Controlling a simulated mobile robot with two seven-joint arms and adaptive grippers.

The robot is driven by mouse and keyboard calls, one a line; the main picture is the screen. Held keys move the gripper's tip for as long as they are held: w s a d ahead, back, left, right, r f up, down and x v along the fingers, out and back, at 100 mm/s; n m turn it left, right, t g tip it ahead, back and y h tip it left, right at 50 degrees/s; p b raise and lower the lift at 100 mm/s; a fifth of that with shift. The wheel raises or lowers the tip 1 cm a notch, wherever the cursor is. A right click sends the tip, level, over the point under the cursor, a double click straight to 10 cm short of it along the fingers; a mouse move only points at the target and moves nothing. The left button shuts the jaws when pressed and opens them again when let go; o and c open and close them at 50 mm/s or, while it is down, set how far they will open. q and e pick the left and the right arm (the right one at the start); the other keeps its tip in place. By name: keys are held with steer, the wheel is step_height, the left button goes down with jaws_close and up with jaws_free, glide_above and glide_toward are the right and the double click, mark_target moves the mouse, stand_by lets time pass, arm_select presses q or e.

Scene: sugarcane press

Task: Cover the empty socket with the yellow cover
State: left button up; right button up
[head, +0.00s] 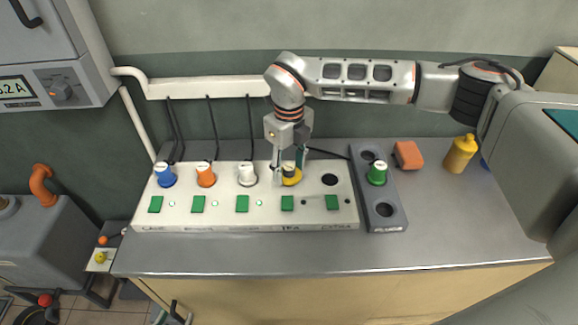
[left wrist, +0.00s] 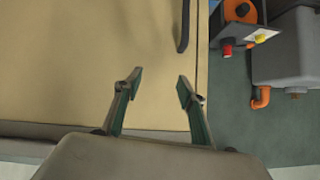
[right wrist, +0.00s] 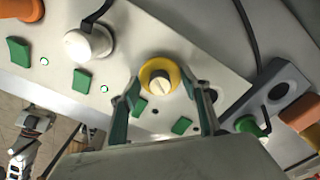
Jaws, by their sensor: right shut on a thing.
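The yellow cover (head: 292,181) is a yellow ring with a pale knob in its middle, at the fourth place of the white panel, above the label TEA. My right gripper (head: 289,168) reaches down from above, its fingers on either side of the cover. The right wrist view shows the cover (right wrist: 158,72) between the fingertips (right wrist: 163,88). I cannot tell whether it touches the panel. The empty socket (head: 329,180) is a dark round hole just right of it. My left gripper (left wrist: 158,88) is open and empty before the beige cabinet front.
Blue (head: 164,175), orange (head: 206,175) and white (head: 247,175) plugs stand left on the panel, with black cords behind. A green plug (head: 377,172) sits in the grey strip (head: 386,224) to the right, near an orange block (head: 408,155) and yellow bottle (head: 460,153). The front counter is clear.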

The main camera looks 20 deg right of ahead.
steer(key=shift+f, duration=0.5)
steer(key=o, duration=0.8)
